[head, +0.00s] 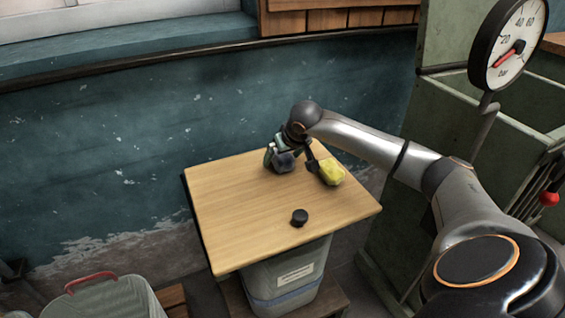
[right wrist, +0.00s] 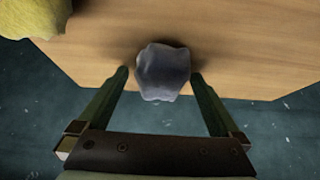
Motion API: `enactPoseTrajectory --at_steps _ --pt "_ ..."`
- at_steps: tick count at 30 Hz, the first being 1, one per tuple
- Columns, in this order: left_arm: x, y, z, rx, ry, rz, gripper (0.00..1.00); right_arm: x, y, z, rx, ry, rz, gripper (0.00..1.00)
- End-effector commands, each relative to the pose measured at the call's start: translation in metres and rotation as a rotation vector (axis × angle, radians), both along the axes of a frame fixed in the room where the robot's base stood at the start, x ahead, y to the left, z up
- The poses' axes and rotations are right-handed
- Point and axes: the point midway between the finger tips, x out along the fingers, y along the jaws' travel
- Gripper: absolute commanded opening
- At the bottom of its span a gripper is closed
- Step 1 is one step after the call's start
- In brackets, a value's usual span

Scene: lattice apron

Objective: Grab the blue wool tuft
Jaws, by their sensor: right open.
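The blue wool tuft (head: 285,162) is a small, greyish-blue rounded lump at the far side of the wooden tabletop. In the right wrist view the tuft (right wrist: 163,72) sits between the tips of my right gripper (right wrist: 160,78). The gripper is open, with a finger on each side and a visible gap to the tuft. In the head view my right gripper (head: 287,158) reaches down over the tuft and partly covers it. My left gripper is not in view.
A yellow lump (head: 331,171) lies right of the tuft and also shows in the right wrist view (right wrist: 30,18). A black round knob-like piece (head: 299,217) lies near the front of the tabletop (head: 235,215). The table's left part is clear. A teal wall (head: 150,130) stands behind.

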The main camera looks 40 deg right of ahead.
Motion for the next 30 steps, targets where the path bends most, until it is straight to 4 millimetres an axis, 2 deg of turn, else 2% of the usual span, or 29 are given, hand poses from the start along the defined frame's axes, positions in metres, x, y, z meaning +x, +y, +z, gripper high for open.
enactPoseTrajectory --at_steps 8,30 --pt "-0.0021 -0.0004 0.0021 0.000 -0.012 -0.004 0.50 0.0017 -0.0006 -0.0013 -0.001 -0.002 0.000 0.99" --pt "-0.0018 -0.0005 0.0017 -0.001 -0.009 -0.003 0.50 0.0015 -0.0007 -0.0012 0.000 -0.001 0.000 0.17"
